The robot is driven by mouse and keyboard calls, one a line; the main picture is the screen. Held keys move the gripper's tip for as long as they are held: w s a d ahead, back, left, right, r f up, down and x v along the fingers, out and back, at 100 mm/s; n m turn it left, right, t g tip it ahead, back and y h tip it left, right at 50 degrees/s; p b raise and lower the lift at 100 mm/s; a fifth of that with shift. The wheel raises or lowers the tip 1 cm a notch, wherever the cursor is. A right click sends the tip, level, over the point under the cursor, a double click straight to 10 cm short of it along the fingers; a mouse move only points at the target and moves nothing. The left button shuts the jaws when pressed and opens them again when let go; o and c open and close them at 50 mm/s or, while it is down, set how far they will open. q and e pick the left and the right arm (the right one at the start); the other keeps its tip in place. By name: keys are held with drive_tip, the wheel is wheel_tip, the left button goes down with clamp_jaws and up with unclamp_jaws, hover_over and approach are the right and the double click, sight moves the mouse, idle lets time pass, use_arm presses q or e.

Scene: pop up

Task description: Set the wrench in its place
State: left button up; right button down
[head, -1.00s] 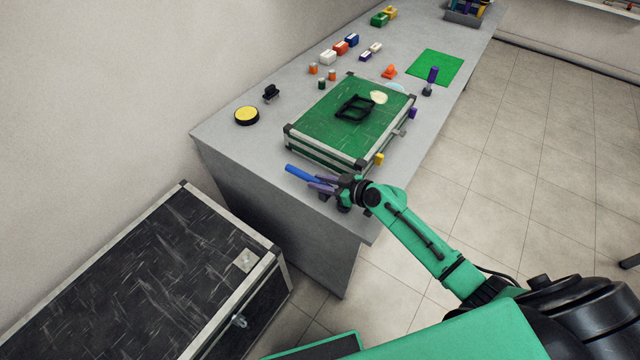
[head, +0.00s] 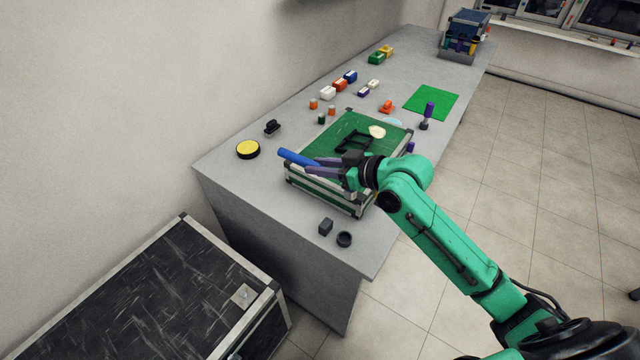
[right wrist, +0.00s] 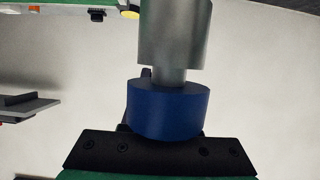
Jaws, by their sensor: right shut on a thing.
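My right gripper (head: 324,167), with purple fingers, is shut on a blue-handled tool (head: 296,158), which I take to be the wrench. It is held above the near end of the green-topped case, with the blue handle pointing left. The tool's other end is hidden by the gripper. In the right wrist view a blue cylinder (right wrist: 168,110) with a grey metal shaft (right wrist: 173,35) fills the middle. A small dark block (head: 326,227) and a dark ring (head: 344,239) stand on the table's near end. My left gripper is not in view.
The green-topped case (head: 365,130) carries a black frame (head: 352,141) and a pale disc (head: 377,132). A yellow button (head: 248,149) and several coloured blocks stand on the grey table (head: 270,200). A black chest (head: 140,300) stands at lower left.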

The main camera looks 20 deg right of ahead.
wheel_tip(320, 180, down, 16)
drive_tip(key=b, duration=1.1)
drive_tip(key=shift+s+d+f, duration=0.1)
drive_tip(key=shift+p, duration=0.4)
